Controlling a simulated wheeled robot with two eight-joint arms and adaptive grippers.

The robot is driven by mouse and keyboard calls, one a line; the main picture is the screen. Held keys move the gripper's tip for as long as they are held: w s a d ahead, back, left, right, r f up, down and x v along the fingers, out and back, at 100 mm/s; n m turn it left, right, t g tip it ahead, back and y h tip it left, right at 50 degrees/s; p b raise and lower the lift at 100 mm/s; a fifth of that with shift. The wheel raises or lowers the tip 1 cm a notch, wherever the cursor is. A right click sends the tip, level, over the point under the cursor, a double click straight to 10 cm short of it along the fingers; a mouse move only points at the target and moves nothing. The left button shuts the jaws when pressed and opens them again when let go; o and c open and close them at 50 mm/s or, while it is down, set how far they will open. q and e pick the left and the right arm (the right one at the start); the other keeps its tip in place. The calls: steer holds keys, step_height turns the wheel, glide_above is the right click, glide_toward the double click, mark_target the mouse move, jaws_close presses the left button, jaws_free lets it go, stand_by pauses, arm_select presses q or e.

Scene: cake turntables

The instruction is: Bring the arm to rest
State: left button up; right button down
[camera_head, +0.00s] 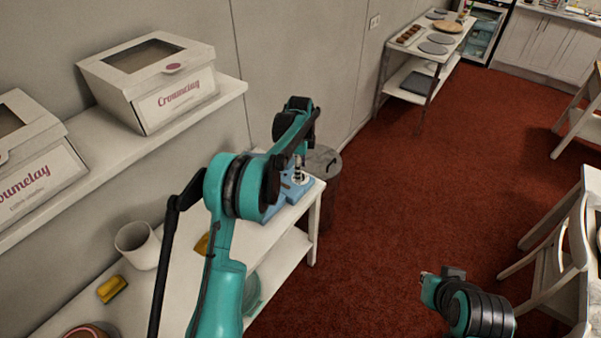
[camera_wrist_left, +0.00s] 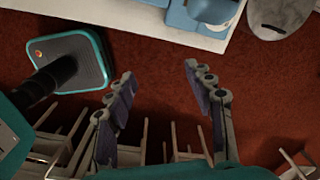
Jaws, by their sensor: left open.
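My left arm rises from the bottom of the head view and bends toward the far end of the white table. In the left wrist view my left gripper (camera_wrist_left: 158,75) is open, with its two fingers well apart. Nothing is between the fingers, and red floor shows below them. In the head view its fingers cannot be made out behind the arm links. Part of my right arm shows at the lower right of the head view, over the floor. No right gripper fingers can be made out.
A blue appliance (camera_head: 272,208) stands on the table (camera_head: 303,204) near my left arm, beside a grey bin (camera_head: 326,160). A white cup (camera_head: 137,246) and yellow block (camera_head: 112,288) are nearer. Cake boxes (camera_head: 178,104) fill a shelf. Chairs (camera_head: 549,255) stand right; middle floor is clear.

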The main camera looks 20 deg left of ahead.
stand_by(0.4)
